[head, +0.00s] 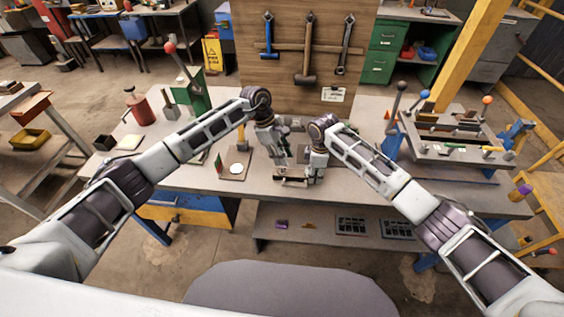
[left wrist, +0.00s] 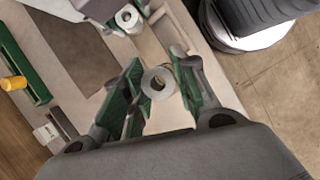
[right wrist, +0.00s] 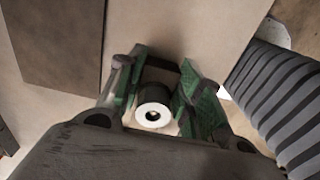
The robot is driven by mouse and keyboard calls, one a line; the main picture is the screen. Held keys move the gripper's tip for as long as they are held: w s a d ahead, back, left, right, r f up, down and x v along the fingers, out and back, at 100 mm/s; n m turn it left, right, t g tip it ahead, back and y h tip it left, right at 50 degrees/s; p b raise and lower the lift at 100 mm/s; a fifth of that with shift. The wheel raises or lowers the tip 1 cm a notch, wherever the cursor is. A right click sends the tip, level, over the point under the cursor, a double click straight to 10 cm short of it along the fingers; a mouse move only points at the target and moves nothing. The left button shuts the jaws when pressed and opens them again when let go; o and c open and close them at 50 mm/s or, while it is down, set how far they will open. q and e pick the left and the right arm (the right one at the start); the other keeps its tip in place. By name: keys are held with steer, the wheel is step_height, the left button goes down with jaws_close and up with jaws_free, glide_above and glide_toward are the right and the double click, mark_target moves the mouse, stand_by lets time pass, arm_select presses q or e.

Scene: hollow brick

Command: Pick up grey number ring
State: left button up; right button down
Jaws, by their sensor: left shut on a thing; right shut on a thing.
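My left gripper (head: 281,162) is above the front middle of the workbench. In the left wrist view its green-padded fingers (left wrist: 158,92) are closed around a grey ring (left wrist: 158,82) with a dark centre hole. My right gripper (head: 315,176) is just to its right and lower. In the right wrist view its fingers (right wrist: 153,100) are shut on a pale-faced ring (right wrist: 153,113) with a dark hole. This second ring also shows at the top of the left wrist view (left wrist: 128,17). No number is readable on either ring, and both are too small to tell in the head view.
A small dark piece (head: 290,181) is by the grippers at the front. A rack of parts (head: 450,140) stands at right, and a tool panel (head: 300,75) rises behind.

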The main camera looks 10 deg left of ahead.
arm_select(q)
steer(key=shift+r, duration=2.35)
arm_select(e)
steer(key=c, duration=0.9)
jaws_free()
steer(key=shift+r, duration=0.1)
step_height(320, 180, up, 12)
steer(key=shift+s+f, duration=0.1)
steer(key=shift+f, duration=0.15)
